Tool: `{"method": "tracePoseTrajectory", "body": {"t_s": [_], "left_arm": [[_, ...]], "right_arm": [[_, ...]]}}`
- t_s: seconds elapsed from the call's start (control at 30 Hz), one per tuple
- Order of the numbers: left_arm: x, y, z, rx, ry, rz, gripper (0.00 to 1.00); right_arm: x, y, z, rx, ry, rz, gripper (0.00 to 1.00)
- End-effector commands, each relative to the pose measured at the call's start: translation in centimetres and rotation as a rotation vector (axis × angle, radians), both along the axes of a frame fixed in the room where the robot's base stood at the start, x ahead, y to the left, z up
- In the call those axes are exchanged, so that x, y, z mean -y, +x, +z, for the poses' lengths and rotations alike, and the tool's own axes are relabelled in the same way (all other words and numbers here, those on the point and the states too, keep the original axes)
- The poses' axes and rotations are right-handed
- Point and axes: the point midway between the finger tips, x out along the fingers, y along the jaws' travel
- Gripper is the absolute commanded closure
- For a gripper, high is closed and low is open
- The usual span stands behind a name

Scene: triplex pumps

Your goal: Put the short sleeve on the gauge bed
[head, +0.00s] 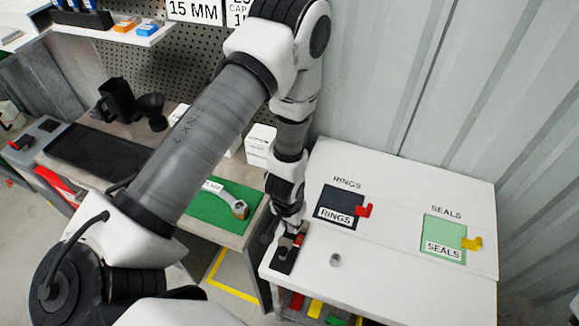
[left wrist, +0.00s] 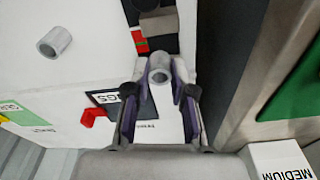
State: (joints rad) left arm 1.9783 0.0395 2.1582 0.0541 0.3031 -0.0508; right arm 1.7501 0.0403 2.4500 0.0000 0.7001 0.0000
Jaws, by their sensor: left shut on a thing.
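My left gripper (head: 289,232) is at the left end of the white table, close over the dark gauge bed (head: 281,266), which has red and grey metal parts on it. In the left wrist view the gripper (left wrist: 159,72) is shut on a grey metal sleeve (left wrist: 160,78), seen nearly end on, so its length is hard to judge. The gauge bed (left wrist: 155,24) lies just beyond the fingertips there. My right gripper is not in view.
A black RINGS mat (head: 335,197) with a red piece and a green SEALS mat (head: 444,230) with a yellow piece lie farther back on the white table (head: 400,275). A bench with a green mat (head: 208,208) stands to the left, across a gap.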

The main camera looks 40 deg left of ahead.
Motion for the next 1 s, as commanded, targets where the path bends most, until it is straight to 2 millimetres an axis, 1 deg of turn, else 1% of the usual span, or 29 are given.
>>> {"method": "tracePoseTrajectory", "body": {"t_s": [0.07, 0.2, 0.23, 0.47, 0.5, 0.53, 0.57, 1.0], "left_arm": [[0.0, -0.1, -0.9, -0.001, 0.0, 0.0, 1.0], [-0.1, -0.5, -3.7, -0.002, 0.0, 0.001, 1.0], [-0.1, -0.6, -4.0, -0.001, 0.0, 0.0, 1.0], [-0.1, -0.8, -3.8, -0.005, 0.0, 0.0, 1.0], [-0.1, -0.8, -3.8, -0.004, 0.0, 0.0, 0.66], [-0.1, -0.7, -3.7, -0.004, 0.0, 0.0, 0.55], [-0.1, -0.7, -3.7, -0.003, 0.0, 0.0, 0.51], [-0.1, -0.6, -3.4, 0.0, 0.0, 0.001, 0.51]], "right_arm": [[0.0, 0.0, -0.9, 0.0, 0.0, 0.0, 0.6], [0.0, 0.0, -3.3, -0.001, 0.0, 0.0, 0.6], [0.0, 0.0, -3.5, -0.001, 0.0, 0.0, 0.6], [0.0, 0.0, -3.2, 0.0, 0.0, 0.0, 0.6], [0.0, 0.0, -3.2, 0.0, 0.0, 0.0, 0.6], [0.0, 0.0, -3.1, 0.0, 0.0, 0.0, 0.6], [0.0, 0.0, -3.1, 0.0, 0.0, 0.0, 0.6], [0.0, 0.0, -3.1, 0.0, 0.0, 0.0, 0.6]]}}
